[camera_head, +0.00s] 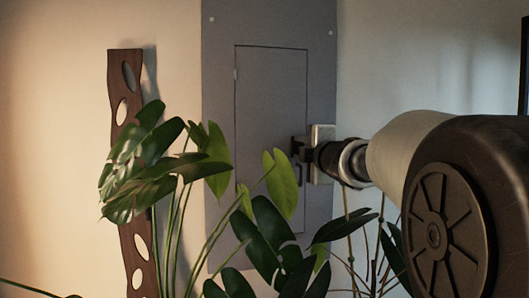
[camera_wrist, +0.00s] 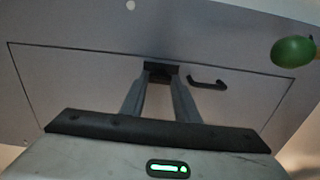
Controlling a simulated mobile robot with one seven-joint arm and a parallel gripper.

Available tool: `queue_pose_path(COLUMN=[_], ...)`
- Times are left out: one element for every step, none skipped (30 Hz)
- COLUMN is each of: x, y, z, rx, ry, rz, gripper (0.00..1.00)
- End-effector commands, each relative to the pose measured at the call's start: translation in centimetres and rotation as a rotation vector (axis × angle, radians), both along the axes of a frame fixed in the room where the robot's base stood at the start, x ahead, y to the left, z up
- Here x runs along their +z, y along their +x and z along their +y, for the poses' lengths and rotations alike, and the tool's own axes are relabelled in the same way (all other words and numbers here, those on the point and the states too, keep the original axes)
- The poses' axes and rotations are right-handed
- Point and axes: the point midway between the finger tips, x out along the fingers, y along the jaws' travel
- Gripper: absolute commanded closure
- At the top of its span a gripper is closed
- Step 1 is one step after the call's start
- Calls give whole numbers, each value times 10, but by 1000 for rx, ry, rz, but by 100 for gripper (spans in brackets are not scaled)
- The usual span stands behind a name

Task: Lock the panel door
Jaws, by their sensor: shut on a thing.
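The grey panel door (camera_head: 268,105) sits in a grey frame on the wall and looks closed, flush with it; its outline also shows in the wrist view (camera_wrist: 75,80). My gripper (camera_head: 299,149) is at the door's right edge, a little below mid-height. In the wrist view, the fingers of my gripper (camera_wrist: 161,76) come together on a small dark part at the door's edge, likely the lock. The fingertips hide most of it, so its turn cannot be told. A dark bent handle (camera_wrist: 207,83) is on the door beside the fingertips, apart from them.
A large-leaved plant (camera_head: 180,165) stands in front of the panel's lower left, with more leaves (camera_head: 268,235) below my gripper. A dark wooden board with oval holes (camera_head: 126,75) leans on the wall at left. A green rounded leaf or similar thing (camera_wrist: 293,51) is at the wrist view's right.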

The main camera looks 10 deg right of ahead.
Motion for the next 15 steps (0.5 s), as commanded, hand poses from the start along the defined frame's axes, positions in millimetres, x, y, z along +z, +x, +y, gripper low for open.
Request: queue_pose_path(x=[2,2,2,2,2,2,2,2,2,2,2,2,2,2,2], y=[0,0,0,0,0,0,0,0,0,0,0,0,0,0,0], z=[1,1,1,1,1,1,1,1,1,1,1,1,1,1,1], rx=[2,2,2,2,2,2,2,2,2,2,2,2,2,2,2], ry=[-11,-17,-23,-27,-30,-33,-34,-35,-36,-36,-36,-36,-36,-36,-36], rz=[-4,-4,-3,-3,-3,-3,-3,-3,-3,-3,-3,-3,-3,-3,-3], gripper=[94,94,94,94,94,94,94,94,94,94,94,94,94,94,94])
